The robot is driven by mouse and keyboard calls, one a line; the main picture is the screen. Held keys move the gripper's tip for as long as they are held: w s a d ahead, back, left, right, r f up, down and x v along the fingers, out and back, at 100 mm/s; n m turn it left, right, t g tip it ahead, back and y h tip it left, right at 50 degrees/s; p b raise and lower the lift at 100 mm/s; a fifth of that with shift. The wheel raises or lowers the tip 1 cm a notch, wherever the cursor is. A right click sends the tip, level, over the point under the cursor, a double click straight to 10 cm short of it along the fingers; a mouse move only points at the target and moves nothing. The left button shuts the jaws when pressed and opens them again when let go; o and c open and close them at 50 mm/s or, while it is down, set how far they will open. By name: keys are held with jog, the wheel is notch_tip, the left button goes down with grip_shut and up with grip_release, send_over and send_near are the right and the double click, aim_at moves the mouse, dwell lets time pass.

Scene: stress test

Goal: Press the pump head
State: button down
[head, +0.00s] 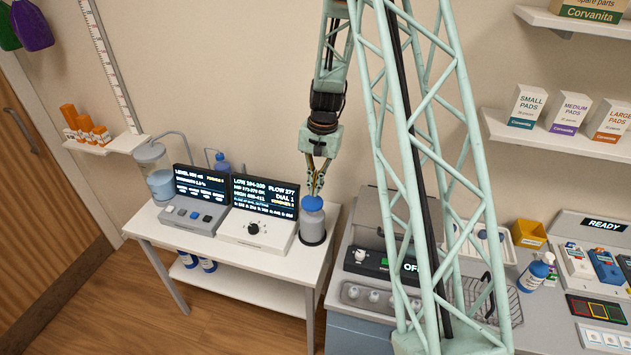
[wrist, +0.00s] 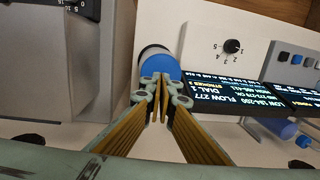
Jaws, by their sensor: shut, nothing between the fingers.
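A grey bottle (head: 313,228) with a round blue pump head (head: 311,203) stands upright on the right end of the white table. The blue pump head also shows in the wrist view (wrist: 163,65), partly hidden behind my fingertips. My gripper (head: 315,190) points down directly over the pump head, its fingers closed with nothing between them. In the wrist view my fingertips (wrist: 160,88) overlap the edge of the blue head. I cannot tell whether they touch it or hover just above it.
Left of the bottle stand a dial box (head: 258,229) with a lit screen (head: 265,196) and a grey button console (head: 195,214). A grey counter with a dark panel (head: 372,263) stands close on the right. The white table (head: 150,222) has little free room.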

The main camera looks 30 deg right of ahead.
aim_at(314, 200)
jog(key=shift+a+f, duration=0.15)
jog(key=shift+f, duration=1.2)
jog(key=shift+f+b, duration=1.15)
jog(key=shift+f, duration=0.65)
jog(key=shift+r, duration=0.1)
jog(key=shift+d+r+p, duration=0.15)
jog(key=shift+r+p, duration=0.3)
jog(key=shift+r, duration=0.65)
jog(key=shift+d+r+p, duration=0.1)
jog(key=shift+r+p, duration=0.3)
jog(key=shift+r, duration=0.7)
notch_tip(314, 200, up, 9)
jog(key=b, duration=0.1)
jog(key=shift+s+d+r, duration=0.2)
jog(key=shift+s+d, duration=0.05)
jog(key=shift+d, duration=0.15)
jog(key=shift+r, duration=0.1)
